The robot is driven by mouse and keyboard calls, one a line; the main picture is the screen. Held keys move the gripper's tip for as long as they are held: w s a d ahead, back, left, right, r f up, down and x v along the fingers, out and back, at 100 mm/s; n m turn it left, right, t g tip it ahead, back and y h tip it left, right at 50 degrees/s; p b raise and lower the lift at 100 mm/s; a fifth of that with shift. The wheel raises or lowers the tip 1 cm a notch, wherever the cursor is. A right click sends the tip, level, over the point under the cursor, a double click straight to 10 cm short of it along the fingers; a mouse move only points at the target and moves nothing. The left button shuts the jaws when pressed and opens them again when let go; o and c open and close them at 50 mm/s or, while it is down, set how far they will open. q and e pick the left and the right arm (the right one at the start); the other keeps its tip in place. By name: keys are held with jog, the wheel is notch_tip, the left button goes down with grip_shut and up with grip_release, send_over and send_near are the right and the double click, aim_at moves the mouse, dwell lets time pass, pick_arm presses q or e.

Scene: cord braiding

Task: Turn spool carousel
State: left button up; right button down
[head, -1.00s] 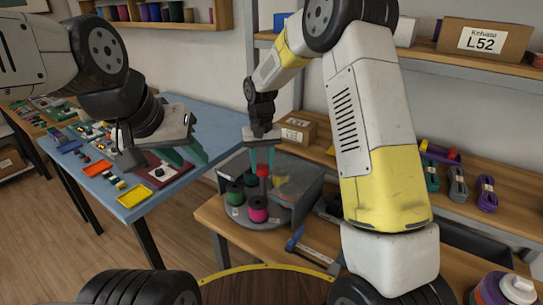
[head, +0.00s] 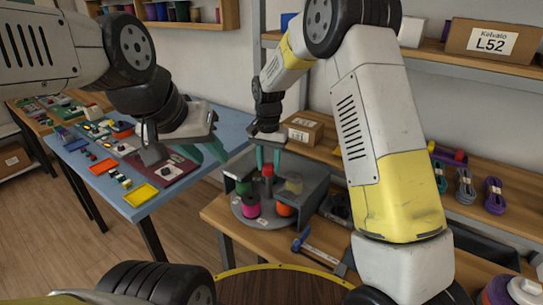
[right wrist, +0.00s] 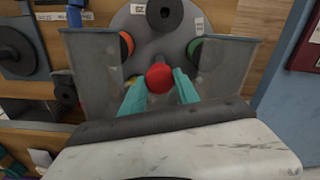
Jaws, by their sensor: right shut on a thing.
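The spool carousel (head: 238,211) is a round grey turntable inside a grey housing on the wooden bench. A green spool (head: 243,187), a pink spool (head: 251,206) and an orange spool (head: 284,210) show on it in the head view. My right gripper (head: 268,166) points down with teal fingers shut on the red knob (right wrist: 159,78) at the carousel's centre. The right wrist view shows the knob between the fingertips, with the housing walls (right wrist: 226,66) to either side. My left gripper (head: 205,151) hangs over the blue table at the left; its finger gap is unclear.
Cord bundles (head: 494,195) lie on the bench at the right. The blue table (head: 140,200) carries small trays and parts. A cardboard box (head: 303,127) stands behind the carousel.

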jog(key=shift+r+m, duration=0.1)
jog(key=shift+m, duration=6.9)
jog(key=c, duration=0.9)
grip_release()
notch_tip(320, 180, up, 8)
jog(key=shift+f, duration=0.2)
